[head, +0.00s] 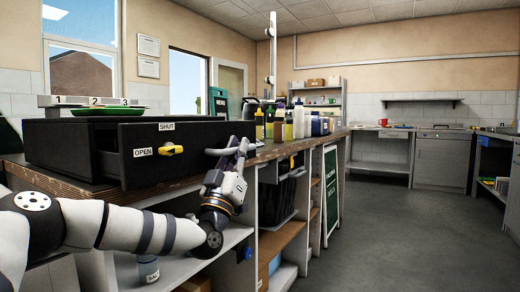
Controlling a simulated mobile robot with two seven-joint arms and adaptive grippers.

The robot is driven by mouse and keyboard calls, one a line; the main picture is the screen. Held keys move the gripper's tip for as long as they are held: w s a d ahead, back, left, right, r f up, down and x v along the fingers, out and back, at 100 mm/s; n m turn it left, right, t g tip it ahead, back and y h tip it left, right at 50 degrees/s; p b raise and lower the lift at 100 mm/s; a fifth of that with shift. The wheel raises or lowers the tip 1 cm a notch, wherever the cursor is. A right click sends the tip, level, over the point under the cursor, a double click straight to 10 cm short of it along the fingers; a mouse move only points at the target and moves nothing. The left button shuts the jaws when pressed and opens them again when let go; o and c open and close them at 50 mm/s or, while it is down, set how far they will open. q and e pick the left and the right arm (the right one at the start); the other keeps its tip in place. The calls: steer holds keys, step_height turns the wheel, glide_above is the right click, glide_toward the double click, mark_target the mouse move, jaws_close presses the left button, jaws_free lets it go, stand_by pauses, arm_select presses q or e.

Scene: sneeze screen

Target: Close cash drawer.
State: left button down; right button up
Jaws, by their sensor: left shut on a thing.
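The black cash drawer (140,140) sits on the wooden counter at the left. Its front panel stands out from the dark casing (60,145), so it is partly open. The front carries an "OPEN" label, a "SHUT" label and a yellow turn knob (172,149) between them, pointing sideways. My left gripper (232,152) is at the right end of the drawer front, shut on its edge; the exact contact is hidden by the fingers. My right gripper is out of view.
A green dish (108,111) lies on top of the casing, by a numbered strip. Several bottles (278,124) stand on the counter beyond my gripper. Shelves (280,238) lie below the counter. The floor (400,235) to the right is clear.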

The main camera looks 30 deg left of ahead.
arm_select(q)
steer(key=shift+w+a+f, duration=0.1)
steer(key=shift+a, duration=2.2)
steer(key=c, duration=1.9)
jaws_free()
steer(key=v, duration=1.2)
